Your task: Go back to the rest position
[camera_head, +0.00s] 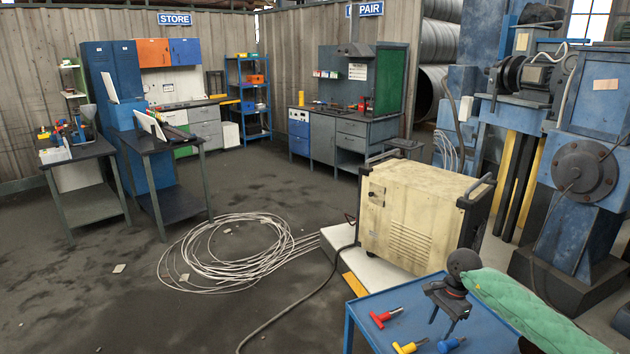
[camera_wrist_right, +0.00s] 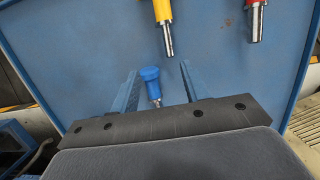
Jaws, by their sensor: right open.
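My right gripper (camera_head: 442,325) hangs over the blue table (camera_head: 367,319) at the lower right of the head view, on an arm with a green padded cover. In the right wrist view its two fingers (camera_wrist_right: 157,72) are apart, with no object gripped. A blue-handled tool (camera_wrist_right: 151,84) shows between the fingers in that view; it lies on the table in the head view (camera_head: 451,344). My left gripper is not in view.
A red-handled tool (camera_head: 385,317) and a yellow-handled tool (camera_head: 409,347) lie on the same table. A cream machine (camera_head: 412,215) stands just behind it. A coil of pale cable (camera_head: 235,252) lies on the floor to the left, where the floor is mostly clear.

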